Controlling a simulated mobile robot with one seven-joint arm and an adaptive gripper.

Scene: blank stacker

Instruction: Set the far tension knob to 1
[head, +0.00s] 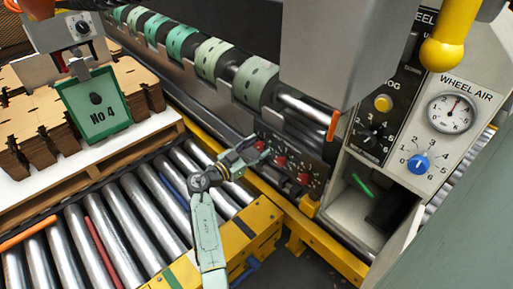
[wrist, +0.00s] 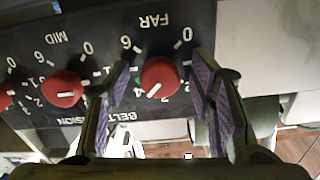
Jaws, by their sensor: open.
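The far tension knob (wrist: 158,77) is red and sits under the printed word FAR, which is upside down in the wrist view. Its white pointer line slants to the lower left, towards a mark that looks like 4. My gripper (wrist: 164,78) is open, with one finger on each side of this knob; I cannot tell whether either touches it. The fingers hide part of the scale. In the head view my gripper (head: 257,149) is at the left end of the row of red knobs on the dark panel and largely covers the far one.
The red MID knob (wrist: 62,88) is close left of my gripper in the wrist view, with another red knob (wrist: 5,98) at the edge. In the head view, a roller conveyor (head: 130,220) lies below the arm, and a control box (head: 450,130) stands at right.

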